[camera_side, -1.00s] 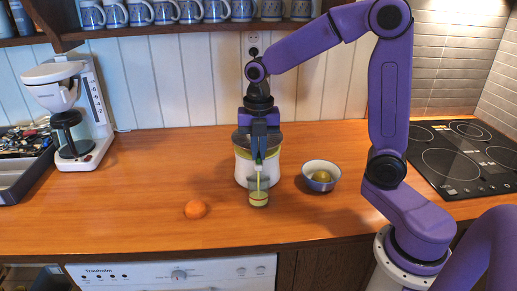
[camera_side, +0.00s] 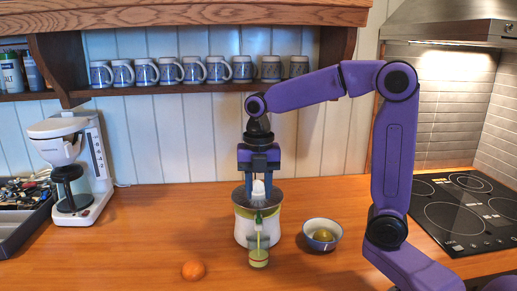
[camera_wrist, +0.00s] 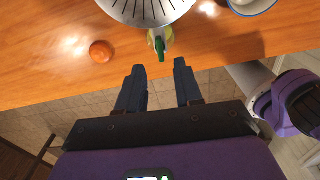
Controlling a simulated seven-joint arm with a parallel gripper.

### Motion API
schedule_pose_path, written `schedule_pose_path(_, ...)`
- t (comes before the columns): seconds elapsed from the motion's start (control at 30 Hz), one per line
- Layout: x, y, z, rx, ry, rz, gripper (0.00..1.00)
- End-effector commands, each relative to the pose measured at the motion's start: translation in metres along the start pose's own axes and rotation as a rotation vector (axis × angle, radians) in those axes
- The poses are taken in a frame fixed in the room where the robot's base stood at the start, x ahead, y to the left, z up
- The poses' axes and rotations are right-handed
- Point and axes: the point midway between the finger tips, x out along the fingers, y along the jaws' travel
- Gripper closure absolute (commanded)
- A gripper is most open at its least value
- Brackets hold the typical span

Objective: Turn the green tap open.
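The green tap (camera_side: 258,219) is on the front of a white juicer (camera_side: 243,232) with a green band and grey top. A thin yellow-green stream runs from it into a small glass (camera_side: 258,258), which has some yellow-green liquid in it. My gripper (camera_side: 259,196) is above the tap in the side view, fingers spread and empty. In the wrist view the green tap (camera_wrist: 159,46) shows just beyond my gripper (camera_wrist: 158,68), in line with the gap between its fingers and apart from them. The glass is mostly hidden there below the tap.
An orange (camera_side: 193,270) lies left of the glass. A bowl (camera_side: 322,234) with a round fruit stands right of the juicer. A coffee maker (camera_side: 75,165) and a tray of utensils (camera_side: 22,215) are at the left; a hob (camera_side: 465,210) is at the right.

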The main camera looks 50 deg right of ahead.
Motion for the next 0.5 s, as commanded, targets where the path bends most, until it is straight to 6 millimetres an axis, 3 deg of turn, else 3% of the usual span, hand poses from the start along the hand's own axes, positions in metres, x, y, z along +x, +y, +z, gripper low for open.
schedule_pose_path(0.3,-0.068,0.001,0.001,0.001,-0.002,0.005,0.65)
schedule_pose_path(0.5,-0.098,0.001,0.000,0.000,-0.002,0.003,0.65)
